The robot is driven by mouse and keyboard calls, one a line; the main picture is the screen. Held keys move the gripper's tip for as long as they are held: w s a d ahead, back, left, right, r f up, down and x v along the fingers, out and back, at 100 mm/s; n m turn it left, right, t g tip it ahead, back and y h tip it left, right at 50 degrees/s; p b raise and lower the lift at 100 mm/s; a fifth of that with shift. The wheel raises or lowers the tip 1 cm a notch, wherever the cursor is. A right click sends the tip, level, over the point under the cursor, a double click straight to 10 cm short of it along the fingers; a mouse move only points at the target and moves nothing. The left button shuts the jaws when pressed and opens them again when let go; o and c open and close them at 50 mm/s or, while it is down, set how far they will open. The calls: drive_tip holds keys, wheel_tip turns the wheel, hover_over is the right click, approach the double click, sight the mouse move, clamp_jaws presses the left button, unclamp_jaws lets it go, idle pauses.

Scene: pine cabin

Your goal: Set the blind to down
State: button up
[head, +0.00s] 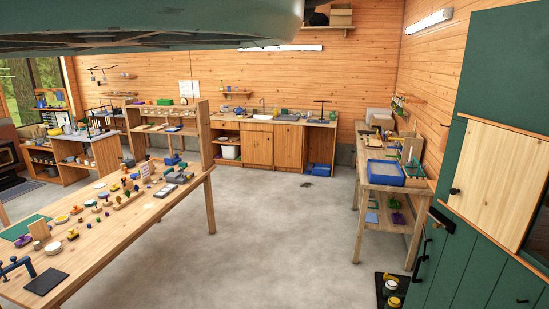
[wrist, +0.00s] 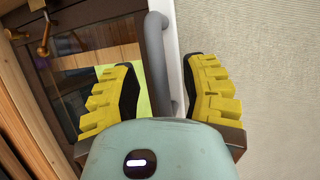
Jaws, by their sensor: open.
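In the wrist view, a pale beige, finely woven surface (wrist: 268,60) fills the right side and looks like the blind's fabric. A white strip (wrist: 180,25) runs along its edge. A grey bar handle (wrist: 157,55) with a bent end stands by this strip. My gripper (wrist: 160,80), with yellow ridged fingers, is open, with the handle between its fingers. The fingers appear apart from the handle; its near end is hidden behind my gripper's body. I cannot make out the blind or my gripper in the head view.
In the wrist view, a dark glass pane (wrist: 95,75) in a wooden frame with a brass latch (wrist: 43,40) lies left of the handle.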

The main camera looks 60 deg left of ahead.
drive_tip(key=shift+w, duration=0.3)
drive_tip(key=shift+o, duration=0.3)
drive_tip(key=shift+d, duration=0.1)
clamp_jaws()
drive_tip(key=shift+f, duration=0.1)
